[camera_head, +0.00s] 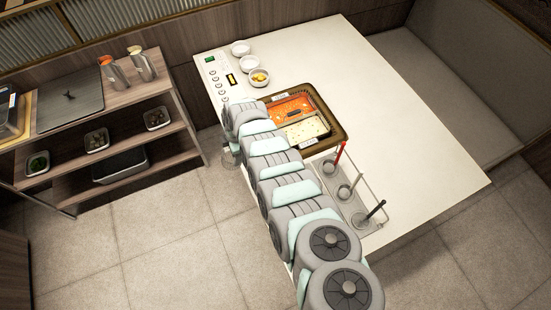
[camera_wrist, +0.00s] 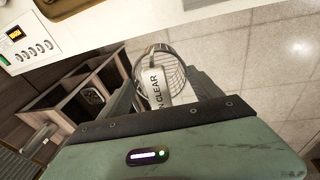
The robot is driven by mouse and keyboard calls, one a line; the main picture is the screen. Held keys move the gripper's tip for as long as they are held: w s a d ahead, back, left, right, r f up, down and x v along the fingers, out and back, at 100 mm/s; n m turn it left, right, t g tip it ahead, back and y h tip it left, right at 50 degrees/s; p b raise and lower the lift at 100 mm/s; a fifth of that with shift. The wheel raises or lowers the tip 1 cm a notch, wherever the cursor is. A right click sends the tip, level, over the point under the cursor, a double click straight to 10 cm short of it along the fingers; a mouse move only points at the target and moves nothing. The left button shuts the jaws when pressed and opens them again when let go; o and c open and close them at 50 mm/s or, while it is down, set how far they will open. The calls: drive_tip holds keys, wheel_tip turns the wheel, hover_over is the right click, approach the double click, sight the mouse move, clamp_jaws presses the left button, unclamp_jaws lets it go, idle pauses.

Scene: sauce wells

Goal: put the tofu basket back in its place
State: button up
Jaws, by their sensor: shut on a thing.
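My gripper (camera_wrist: 163,92) is shut on a wire mesh basket (camera_wrist: 176,72), whose round rim and mesh show between the fingers in the wrist view. In the head view the basket (camera_head: 230,158) hangs below the end of my arm, off the table's left edge and over the floor. The hot pot (camera_head: 338,130) is set in the table, with an orange-red broth half and a pale half. My arm covers part of the pot's near-left side and hides my fingers in the head view.
A clear rack (camera_head: 362,222) beside the pot holds several utensils, one with a red handle (camera_head: 340,153). White bowls (camera_head: 241,48) stand at the table's back-left. A shelf unit (camera_head: 140,94) stands at left. The table's right side (camera_head: 400,120) is clear.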

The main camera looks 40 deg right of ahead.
drive_tip(key=s+d+r+n+g+p, duration=0.1)
drive_tip(key=s+d, duration=0.2)
drive_tip(key=s, duration=0.4)
drive_tip(key=s+d+r+n+g+p, duration=0.1)
drive_tip(key=s+d+n, duration=0.1)
drive_tip(key=s+d, duration=0.35)
wheel_tip(320, 180, down, 17)
drive_tip(key=s+a+b, duration=0.1)
drive_tip(key=s+b, duration=0.1)
drive_tip(key=b, duration=1.1)
drive_tip(key=shift+a+f+h, duration=0.2)
drive_tip(key=shift+h, duration=0.2)
drive_tip(key=shift+f+b, duration=0.4)
drive_tip(key=shift+b, duration=0.1)
idle(0.5)
drive_tip(key=o, duration=1.8)
drive_tip(key=shift+r, duration=0.15)
wheel_tip(320, 180, up, 11)
drive_tip(key=p, duration=0.9)
